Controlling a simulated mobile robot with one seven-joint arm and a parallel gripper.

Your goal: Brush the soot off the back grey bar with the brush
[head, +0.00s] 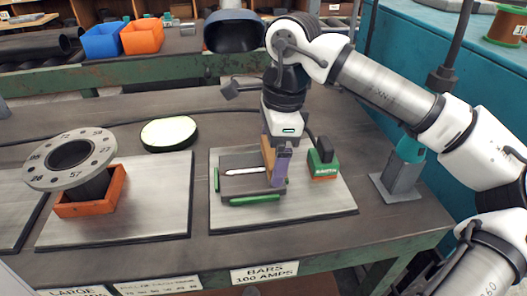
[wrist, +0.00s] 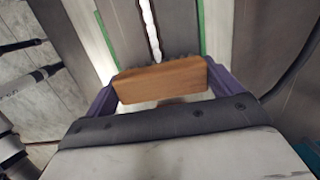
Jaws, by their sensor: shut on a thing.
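Two grey bars lie side by side on a metal plate (head: 300,215), with a pale, uneven bead along the seam between them. The back grey bar (head: 240,160) is on the far side of the bead; the front grey bar (head: 240,185) is nearer. In the wrist view the bead (wrist: 150,25) runs up the middle, the back bar apparently on its right (wrist: 180,25). My gripper (head: 276,172) is shut on the wooden brush (wrist: 160,82), between its purple fingers, at the bars' right end. The bristles are mostly hidden; contact with a bar cannot be told. I cannot make out soot clearly.
Green strips (head: 255,200) edge the bars. A green-and-black block (head: 323,165) stands close to the right of my gripper. A dark cable runs behind the plate.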

